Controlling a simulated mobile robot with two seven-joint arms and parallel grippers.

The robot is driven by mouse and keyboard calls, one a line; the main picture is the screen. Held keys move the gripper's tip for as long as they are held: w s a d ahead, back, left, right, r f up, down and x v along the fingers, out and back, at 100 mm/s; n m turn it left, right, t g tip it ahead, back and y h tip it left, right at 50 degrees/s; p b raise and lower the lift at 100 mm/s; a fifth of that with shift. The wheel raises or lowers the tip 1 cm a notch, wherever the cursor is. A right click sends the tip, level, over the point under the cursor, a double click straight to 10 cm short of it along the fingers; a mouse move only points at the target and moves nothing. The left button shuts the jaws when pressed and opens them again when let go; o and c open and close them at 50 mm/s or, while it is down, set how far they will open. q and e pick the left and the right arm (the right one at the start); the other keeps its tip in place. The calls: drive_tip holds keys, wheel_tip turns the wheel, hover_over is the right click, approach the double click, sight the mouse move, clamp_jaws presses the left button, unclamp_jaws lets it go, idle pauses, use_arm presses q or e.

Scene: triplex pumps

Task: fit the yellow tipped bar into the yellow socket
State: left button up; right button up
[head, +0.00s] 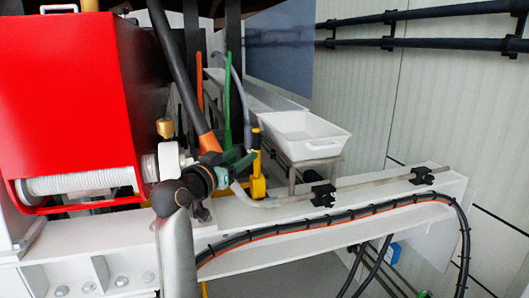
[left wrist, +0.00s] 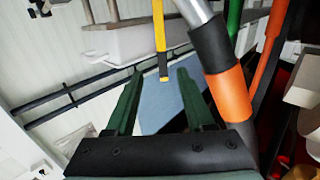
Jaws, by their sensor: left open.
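A yellow bar with a black end (head: 257,140) stands upright behind the white beam in the head view. Its foot meets a yellow part (head: 258,187), possibly the yellow socket; the joint is too small to make out. My left gripper (head: 240,162) is open and empty, just left of the bar. In the left wrist view the yellow bar (left wrist: 159,28) comes from the top, and its black end shows between the fingertips of my left gripper (left wrist: 161,74). I cannot tell whether it lies between the fingers or beyond them. My right gripper is not in view.
A dark pole with an orange band (head: 208,142) slopes close to my left gripper. A green rod (head: 245,110) and an orange rod (head: 200,85) stand nearby. A white tray (head: 315,147) sits behind the white beam (head: 390,195). A red box (head: 65,90) fills the left.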

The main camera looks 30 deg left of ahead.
sight(256, 142)
use_arm(q)
drive_tip(key=w, duration=0.6)
drive_tip(key=shift+a+r+p, duration=0.3)
drive_tip(key=shift+a+p, duration=0.05)
drive_tip(key=shift+p, duration=0.05)
drive_tip(key=shift+w+a+r, duration=0.1)
drive_tip(key=shift+w, duration=0.9)
drive_tip(key=w, duration=0.2)
drive_tip(key=w+p, duration=0.1)
drive_tip(key=w, duration=0.1)
drive_tip(key=shift+a, duration=0.25)
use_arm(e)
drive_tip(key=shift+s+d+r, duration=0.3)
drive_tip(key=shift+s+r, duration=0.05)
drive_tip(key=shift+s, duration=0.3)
use_arm(q)
clamp_jaws()
